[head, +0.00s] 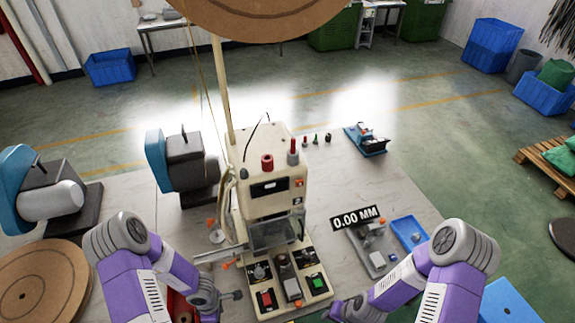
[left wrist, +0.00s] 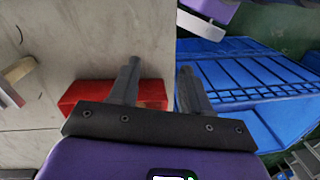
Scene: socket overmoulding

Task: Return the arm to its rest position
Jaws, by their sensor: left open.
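My left arm comes in from the left in the head view, bent at the elbow, with its gripper (head: 226,297) low in front of the machine. In the left wrist view the two fingers of my left gripper (left wrist: 160,82) stand apart with nothing between them. My right arm comes in from the right. Its gripper (head: 340,311) is at the bottom edge, partly cut off, and its jaws cannot be made out. The cream machine (head: 270,200) stands on the table between both arms, with a red and a green button on its front.
A red box (left wrist: 82,94) lies at the table edge behind the left fingers, beside a blue crate (left wrist: 235,75). In the head view, a grey fixture (head: 375,250), a blue tray (head: 408,232) and a blue device (head: 367,140) occupy the table's right side. Reel units stand left.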

